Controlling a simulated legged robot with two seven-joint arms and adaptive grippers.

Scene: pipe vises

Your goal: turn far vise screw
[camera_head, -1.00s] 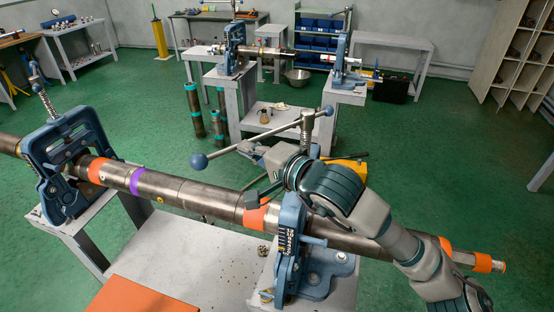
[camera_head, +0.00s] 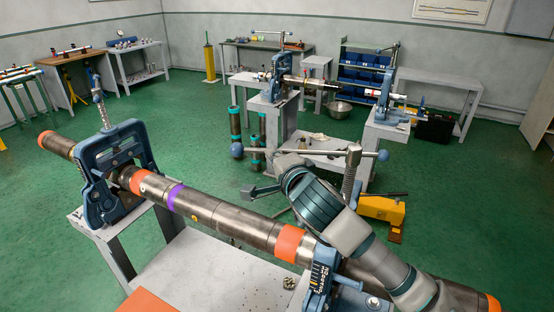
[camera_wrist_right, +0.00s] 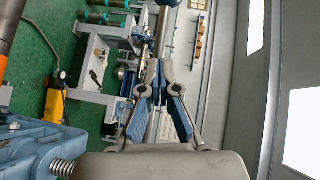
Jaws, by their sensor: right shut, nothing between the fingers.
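Two blue vises hold a long pipe (camera_head: 225,215) with orange and purple bands. The left vise (camera_head: 115,170) stands farther away and has an upright screw (camera_head: 98,90). The right vise (camera_head: 322,278) is nearer, partly hidden by my right arm. Its screw (camera_head: 351,175) carries a crossbar with a ball at each end, the left ball (camera_head: 237,150) and the right ball (camera_head: 382,155). My right gripper (camera_head: 262,192) is below the left part of this crossbar. In the right wrist view its fingers (camera_wrist_right: 160,72) are shut and empty, with the bar beyond; contact is unclear. My left gripper is out of view.
A yellow tool (camera_head: 382,208) is on the floor behind the right vise. Another bench with two vises and a pipe (camera_head: 330,85) stands farther back. An orange sheet (camera_head: 145,302) lies at the near edge of the grey table (camera_head: 205,270).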

